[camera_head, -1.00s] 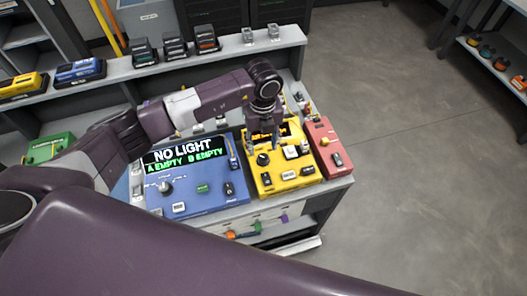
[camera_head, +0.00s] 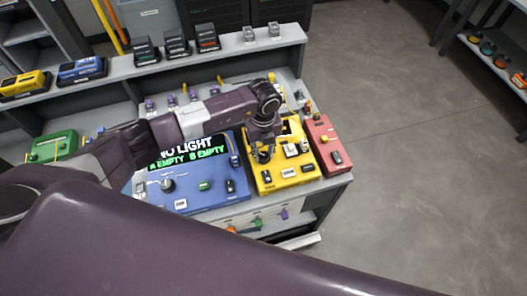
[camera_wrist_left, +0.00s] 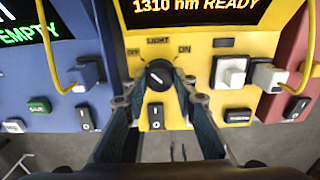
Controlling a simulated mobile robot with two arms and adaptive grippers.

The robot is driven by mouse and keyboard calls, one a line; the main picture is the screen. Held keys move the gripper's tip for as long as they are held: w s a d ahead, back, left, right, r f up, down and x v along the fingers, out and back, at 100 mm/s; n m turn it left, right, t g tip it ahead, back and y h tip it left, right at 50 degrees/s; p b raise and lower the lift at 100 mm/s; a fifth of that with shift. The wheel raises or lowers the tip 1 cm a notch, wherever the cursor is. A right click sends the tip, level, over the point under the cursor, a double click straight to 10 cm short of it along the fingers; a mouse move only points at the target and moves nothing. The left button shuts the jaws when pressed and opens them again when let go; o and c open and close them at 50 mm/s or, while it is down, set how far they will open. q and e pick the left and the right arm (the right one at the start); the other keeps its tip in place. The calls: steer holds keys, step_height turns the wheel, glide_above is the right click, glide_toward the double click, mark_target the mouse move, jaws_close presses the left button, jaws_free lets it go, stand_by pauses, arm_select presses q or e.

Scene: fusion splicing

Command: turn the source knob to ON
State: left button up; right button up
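The source knob (camera_wrist_left: 159,75) is a round black dial on the yellow box (camera_wrist_left: 200,55), under the word LIGHT, with OFF on its left and ON on its right. Its white mark slants towards the upper left, on the OFF side. The yellow box (camera_head: 274,181) also shows in the head view, with my left gripper (camera_head: 262,151) low over the knob. In the left wrist view my left gripper (camera_wrist_left: 161,80) is open, one finger on each side of the knob. Small gaps seem to remain; contact is unclear. My right gripper is not in view.
The yellow box's display (camera_wrist_left: 195,10) reads "1310 nm READY". A black rocker switch (camera_wrist_left: 156,116) sits just below the knob. The blue box (camera_head: 205,199) stands left, its screen partly covered by my arm. The red box (camera_head: 326,147) stands right. Yellow cables (camera_wrist_left: 49,60) loop nearby.

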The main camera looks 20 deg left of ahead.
arm_select(q)
steer(key=shift+c, duration=1.3)
steer(key=m+b, duration=0.2)
steer(key=shift+f+b, duration=0.15)
steer(key=shift+b, duration=0.15)
steer(key=m+b, duration=1.2)
steer(key=b, duration=0.1)
steer(key=shift+m+b, duration=0.3)
steer(key=shift+m, duration=0.1)
steer(key=shift+m+b, duration=1.6)
steer(key=shift+b, duration=0.05)
steer(key=shift+r, duration=0.2)
